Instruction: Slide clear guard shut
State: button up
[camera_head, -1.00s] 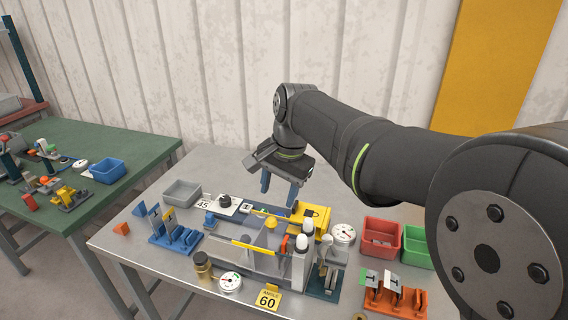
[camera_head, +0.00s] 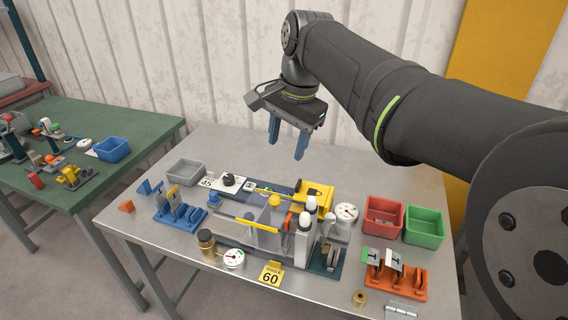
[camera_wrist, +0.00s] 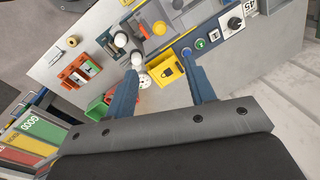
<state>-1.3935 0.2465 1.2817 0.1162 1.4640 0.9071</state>
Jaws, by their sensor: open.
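The panel bender (camera_head: 265,240) stands in the middle of the grey table. Its clear guard (camera_head: 258,214) is a see-through panel with a yellow strip (camera_head: 257,226) along its front, over the machine's middle. A yellow knob (camera_head: 275,201) shows by the panel. Two white-capped posts (camera_head: 304,222) stand at its right end. My gripper (camera_head: 287,150) is open and empty, with blue fingers pointing down, above and behind the bender and apart from it. In the wrist view the open fingers (camera_wrist: 160,76) frame the yellow padlock-marked box (camera_wrist: 165,70); the guard's outline is hard to make out there.
Red (camera_head: 383,217) and green (camera_head: 424,227) bins stand at the right, behind an orange fixture (camera_head: 381,272). A blue fixture (camera_head: 181,212) and grey bin (camera_head: 186,172) are at the left. The table's back strip is clear.

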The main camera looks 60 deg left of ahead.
jog(key=s+m, duration=0.1)
jog(key=m, duration=0.2)
send_near(275, 196)
jog(key=shift+t, duration=0.3)
jog(key=f, duration=0.3)
jog(key=a+f, duration=0.1)
jog(key=f, duration=0.2)
jog(key=s+f, duration=0.1)
jog(key=f, duration=0.2)
jog(key=shift+a+f, duration=0.25)
jog(key=shift+f, duration=0.05)
grip_shut()
jog(key=shift+w+d, duration=1.55)
jog(key=shift+w, duration=0.1)
